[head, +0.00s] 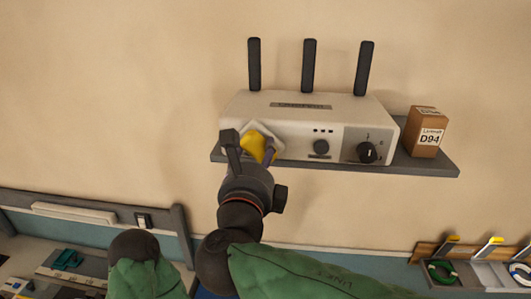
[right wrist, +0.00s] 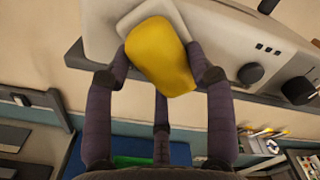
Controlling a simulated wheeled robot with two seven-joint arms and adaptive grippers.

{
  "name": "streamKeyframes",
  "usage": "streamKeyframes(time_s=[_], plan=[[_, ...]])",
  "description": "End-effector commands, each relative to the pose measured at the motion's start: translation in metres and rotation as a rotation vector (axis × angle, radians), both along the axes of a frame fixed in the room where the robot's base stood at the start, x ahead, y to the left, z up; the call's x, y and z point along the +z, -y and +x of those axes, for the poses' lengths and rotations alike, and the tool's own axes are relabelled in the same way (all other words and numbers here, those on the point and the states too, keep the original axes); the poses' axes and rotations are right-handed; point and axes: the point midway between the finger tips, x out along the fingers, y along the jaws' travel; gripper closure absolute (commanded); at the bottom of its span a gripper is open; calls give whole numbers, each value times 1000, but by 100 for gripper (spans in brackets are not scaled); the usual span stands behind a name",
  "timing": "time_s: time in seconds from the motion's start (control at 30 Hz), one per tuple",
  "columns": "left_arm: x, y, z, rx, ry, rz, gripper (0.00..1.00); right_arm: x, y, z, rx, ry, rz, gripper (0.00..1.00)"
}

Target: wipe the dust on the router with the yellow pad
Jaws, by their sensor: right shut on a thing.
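The router (head: 310,118) is a white box with three black antennas, standing on a grey wall shelf. My right gripper (head: 252,146) is shut on the yellow pad (head: 258,144) at the left part of the router's front. In the right wrist view the pad (right wrist: 160,55) sits between the fingers, against or very close to the router (right wrist: 225,35); I cannot tell whether they touch. A pale square patch (right wrist: 150,12) shows behind the pad, partly hidden by it. I cannot make out dust clearly. My left gripper is out of the head view.
The shelf (head: 430,166) also holds a brown box (head: 427,133) marked D94, right of the router. Knobs (head: 367,152) stick out of the router's front. Below are a workbench at left and a tray (head: 470,275) with tools at right. The wall around is clear.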

Motion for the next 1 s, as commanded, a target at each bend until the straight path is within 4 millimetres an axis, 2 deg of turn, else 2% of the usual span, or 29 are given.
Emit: streamKeyframes(time_s=[1.0], plan=[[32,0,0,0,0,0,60,1,-56,3,2,-1,-3,71]])
